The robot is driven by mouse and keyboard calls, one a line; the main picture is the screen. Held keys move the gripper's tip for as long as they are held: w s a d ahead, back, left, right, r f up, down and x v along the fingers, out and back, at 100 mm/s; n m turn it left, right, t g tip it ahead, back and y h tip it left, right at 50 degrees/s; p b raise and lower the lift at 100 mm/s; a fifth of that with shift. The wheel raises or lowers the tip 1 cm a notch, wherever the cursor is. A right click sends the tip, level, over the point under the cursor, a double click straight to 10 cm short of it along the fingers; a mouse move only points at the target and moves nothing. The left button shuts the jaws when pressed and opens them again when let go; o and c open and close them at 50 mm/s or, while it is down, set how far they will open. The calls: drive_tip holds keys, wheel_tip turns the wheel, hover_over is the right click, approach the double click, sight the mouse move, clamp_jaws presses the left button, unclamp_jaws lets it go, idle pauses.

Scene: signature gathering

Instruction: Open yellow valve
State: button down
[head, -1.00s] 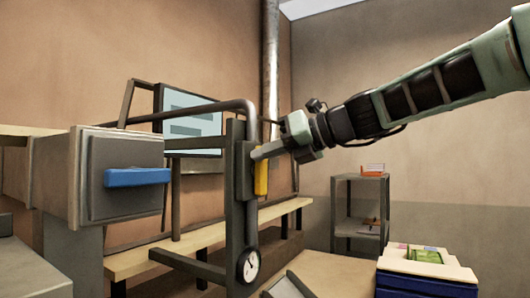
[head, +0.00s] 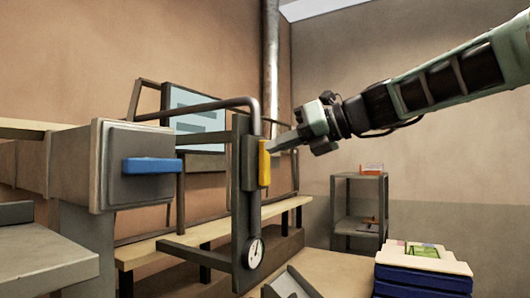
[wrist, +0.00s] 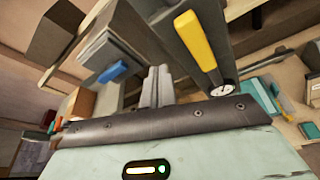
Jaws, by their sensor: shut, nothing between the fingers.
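The yellow valve (head: 264,163) is a short upright lever on a dark grey panel in the head view. In the wrist view the yellow handle (wrist: 197,42) hangs at the upper middle, slanting down toward a white gauge. My gripper (head: 274,147) points left and slightly down, with its tips by the valve's upper part. In the wrist view my gripper (wrist: 156,83) has its fingers together with nothing between them. They are to the left of the yellow handle, with a gap in that picture. The head view does not show clearly whether the tips touch the valve.
A white gauge (head: 253,252) sits low on the valve's frame. A bent pipe (head: 195,107) runs left from it above a grey box with a blue handle (head: 152,164). A low bench (head: 143,250) and a grey shelf (head: 345,210) stand behind. Blue stacked items (head: 423,275) lie at the lower right.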

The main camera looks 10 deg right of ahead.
drive_tip(key=shift+s+d+b, duration=0.35)
drive_tip(key=shift+d+b, duration=0.05)
drive_tip(key=shift+d, duration=0.5)
drive_tip(key=shift+s+d+b, duration=0.3)
drive_tip(key=shift+d+b, duration=0.1)
drive_tip(key=shift+d, duration=0.55)
drive_tip(key=shift+s+d+b, duration=0.35)
drive_tip(key=shift+d+b, duration=0.05)
drive_tip(key=shift+d, duration=0.5)
drive_tip(key=shift+f, duration=0.1)
